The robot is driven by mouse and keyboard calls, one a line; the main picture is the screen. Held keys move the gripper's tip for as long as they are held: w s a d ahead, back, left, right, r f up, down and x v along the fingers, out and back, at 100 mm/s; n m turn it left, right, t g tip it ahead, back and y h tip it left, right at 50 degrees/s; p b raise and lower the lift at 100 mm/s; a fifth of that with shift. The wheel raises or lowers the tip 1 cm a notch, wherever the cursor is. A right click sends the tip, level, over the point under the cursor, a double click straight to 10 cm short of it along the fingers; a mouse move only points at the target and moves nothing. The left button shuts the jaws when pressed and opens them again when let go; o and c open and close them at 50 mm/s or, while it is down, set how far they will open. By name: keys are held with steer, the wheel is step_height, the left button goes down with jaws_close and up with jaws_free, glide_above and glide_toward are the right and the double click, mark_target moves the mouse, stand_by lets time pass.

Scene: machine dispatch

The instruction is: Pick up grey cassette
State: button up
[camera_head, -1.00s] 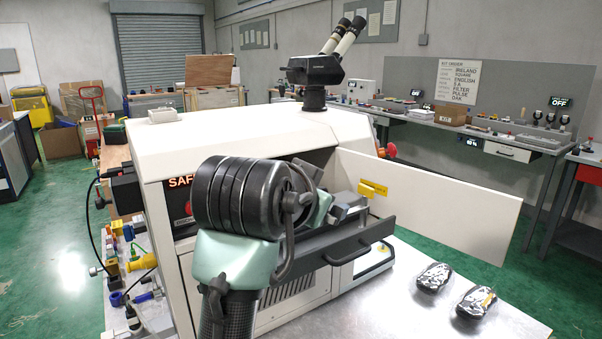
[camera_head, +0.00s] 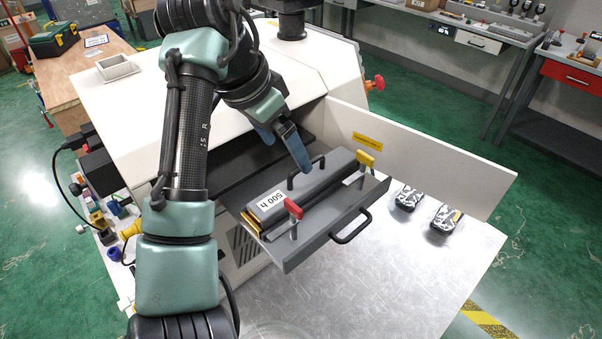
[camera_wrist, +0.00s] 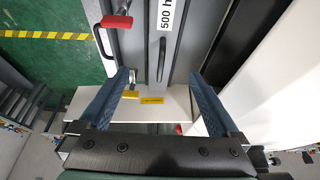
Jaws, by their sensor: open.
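The grey cassette (camera_head: 318,184) is a long block with a white "500 h" label and a dark bar handle on top. It lies in the pulled-out grey drawer (camera_head: 345,212) of the white machine. A red-handled clamp (camera_head: 293,210) stands at its near left end and a yellow-handled clamp (camera_head: 365,160) at its far right end. My gripper (camera_head: 285,150) is above the cassette's back side, open and empty. In the wrist view, my gripper (camera_wrist: 158,95) has its two blue fingers apart, with the cassette (camera_wrist: 179,50) and its handle ahead between them.
The machine's white open door panel (camera_head: 425,165) stands just right of the drawer. Two black-and-silver objects (camera_head: 408,197) (camera_head: 446,217) lie on the metal table (camera_head: 370,285). The table's front area is clear. The machine's hood (camera_head: 150,115) rises behind the drawer.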

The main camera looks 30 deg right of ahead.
steer(key=b, duration=0.1)
glide_above(304, 179)
steer(key=a, duration=0.3)
steer(key=f, duration=0.5)
steer(key=shift+s+d+f, duration=0.2)
steer(key=shift+d+f, duration=0.05)
steer(key=shift+s+d+f, duration=0.15)
steer(key=shift+d+f, duration=0.15)
steer(key=shift+f, duration=0.05)
steer(key=p+x, duration=0.1)
steer(key=x, duration=0.3)
steer(key=shift+d+f+p, duration=0.1)
steer(key=shift+d+p, duration=0.15)
steer(key=shift+p, duration=0.15)
steer(key=shift+w, duration=0.25)
jaws_close()
